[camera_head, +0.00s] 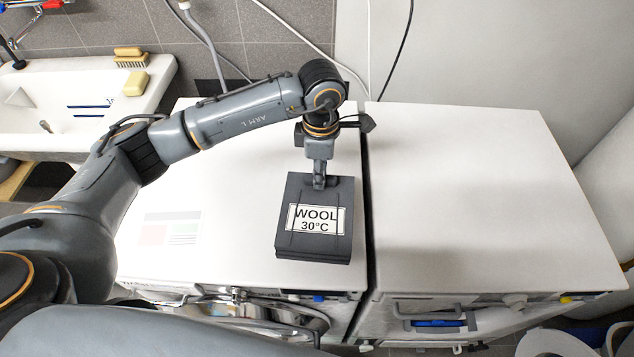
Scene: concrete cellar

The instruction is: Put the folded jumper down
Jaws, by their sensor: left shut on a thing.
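The folded jumper (315,245) is a dark grey, flat block with a white label reading "WOOL 30°C". It is over the front right part of the left white machine's top (235,215). My left gripper (319,186) comes down from above and is shut on the jumper's far edge. I cannot tell whether the jumper touches the top or hangs just above it. My right gripper is not in view.
A second white machine (470,190) stands to the right with a bare top, a narrow dark gap between them. A white sink (60,130) with a brush (131,60) and soap (134,84) is at the left. Hoses hang along the back wall.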

